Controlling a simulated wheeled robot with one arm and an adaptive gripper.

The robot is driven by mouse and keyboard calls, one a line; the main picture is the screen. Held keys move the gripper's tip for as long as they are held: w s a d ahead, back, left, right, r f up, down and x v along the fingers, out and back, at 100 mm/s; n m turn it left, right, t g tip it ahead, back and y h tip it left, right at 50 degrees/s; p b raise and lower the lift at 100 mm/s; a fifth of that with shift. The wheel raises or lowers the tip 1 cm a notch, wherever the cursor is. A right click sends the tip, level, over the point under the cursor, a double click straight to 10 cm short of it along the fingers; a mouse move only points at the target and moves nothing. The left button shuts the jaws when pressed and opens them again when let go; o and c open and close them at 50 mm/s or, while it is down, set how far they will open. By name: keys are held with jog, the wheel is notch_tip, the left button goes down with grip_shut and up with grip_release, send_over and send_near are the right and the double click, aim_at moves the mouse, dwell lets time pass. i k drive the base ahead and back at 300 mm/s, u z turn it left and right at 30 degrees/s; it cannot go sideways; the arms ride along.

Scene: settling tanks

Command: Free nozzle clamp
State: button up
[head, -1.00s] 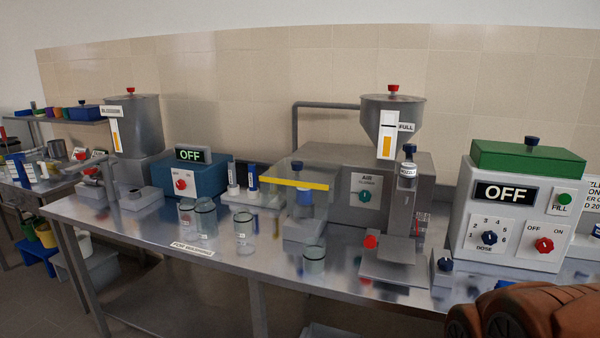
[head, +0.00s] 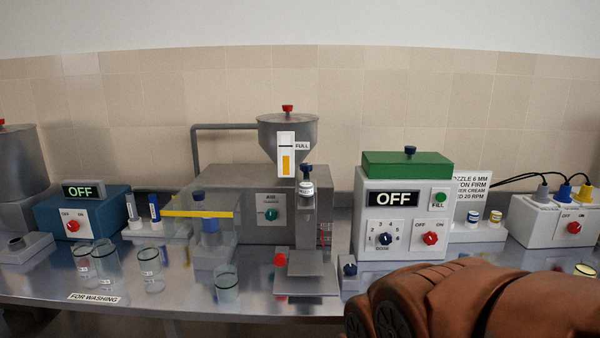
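The filling machine has a grey hopper (head: 287,130) with a red knob on its lid and a gauge marked FULL. My orange-brown arm fills the lower right; my gripper is out of view.
The white control box (head: 401,212) with a green top reads OFF. A blue box (head: 82,212) at left also reads OFF. Glass jars (head: 104,263) stand by the FOR WASHING label (head: 94,298). A yellow-barred guard (head: 197,214) stands left of the column. A cabled box (head: 556,220) is far right.

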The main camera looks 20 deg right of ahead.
aim_at(306, 168)
jog(key=z, duration=0.2)
jog(key=k, duration=0.45)
jog(key=z, duration=0.75)
jog(key=i, duration=1.05)
jog(key=u, duration=1.15)
jog(key=i, duration=0.55)
jog(key=u, duration=0.5)
